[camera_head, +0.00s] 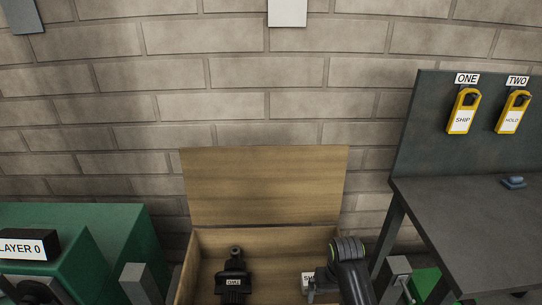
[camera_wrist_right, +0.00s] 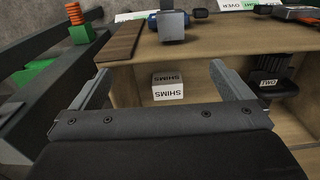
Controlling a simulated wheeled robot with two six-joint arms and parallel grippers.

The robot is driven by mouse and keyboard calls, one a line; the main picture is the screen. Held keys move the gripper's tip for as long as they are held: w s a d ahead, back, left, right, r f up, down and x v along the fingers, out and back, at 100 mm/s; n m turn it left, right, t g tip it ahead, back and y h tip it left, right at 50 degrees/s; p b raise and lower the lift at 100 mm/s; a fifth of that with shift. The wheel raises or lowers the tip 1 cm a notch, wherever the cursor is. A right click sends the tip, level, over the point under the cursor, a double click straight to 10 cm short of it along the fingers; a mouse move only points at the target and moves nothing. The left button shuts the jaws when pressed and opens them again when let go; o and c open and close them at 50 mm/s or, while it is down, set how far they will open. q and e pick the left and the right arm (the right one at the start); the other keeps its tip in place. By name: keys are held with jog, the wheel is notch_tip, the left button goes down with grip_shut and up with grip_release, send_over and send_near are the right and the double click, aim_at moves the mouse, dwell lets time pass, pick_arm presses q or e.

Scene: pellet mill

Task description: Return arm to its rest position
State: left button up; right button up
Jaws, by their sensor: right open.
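My right arm comes up from the bottom of the head view. Its gripper (camera_head: 312,287) hangs over the right part of an open wooden box (camera_head: 210,247). In the right wrist view the two fingers of this gripper (camera_wrist_right: 160,75) are spread wide, with nothing held between them. A white block marked SHIMS (camera_wrist_right: 168,90) lies in the box beyond the fingers, apart from them. In the head view only part of this block (camera_head: 307,279) shows beside the gripper. My left gripper is not recognisable in these views.
The box's raised lid (camera_head: 262,185) stands before the brick wall. A black labelled device (camera_head: 234,275) is in the box. A green cabinet (camera_head: 125,230) stands left. A dark workbench (camera_head: 470,220) stands right, with two yellow tags (camera_head: 463,112) on its back panel.

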jog(key=s+d+f+m+t, duration=0.1)
jog(key=s+d+f+t, duration=0.1)
jog(key=s+d, duration=0.95)
jog(key=s+d+r+t+h, duration=0.1)
jog(key=s+r, duration=0.3)
jog(key=s, duration=0.4)
jog(key=s+d+r+t+h, duration=0.1)
jog(key=s+r, duration=0.2)
jog(key=s, duration=0.5)
notch_tip(320, 180, down, 30)
jog(key=d+g+b, duration=0.2)
jog(key=b, duration=0.3)
pick_arm(q)
notch_tip(320, 180, down, 9)
jog(key=b, duration=0.4)
jog(key=shift+w, duration=0.4)
pick_arm(e)
jog(key=s+f, duration=0.7)
jog(key=f, duration=0.2)
jog(key=s+a+f+g+y, duration=0.1)
jog(key=s+f, duration=0.6)
jog(key=f, duration=0.3)
jog(key=shift+s+a+f, duration=0.25)
jog(key=shift+s+f, duration=0.05)
jog(key=shift+s, duration=0.05)
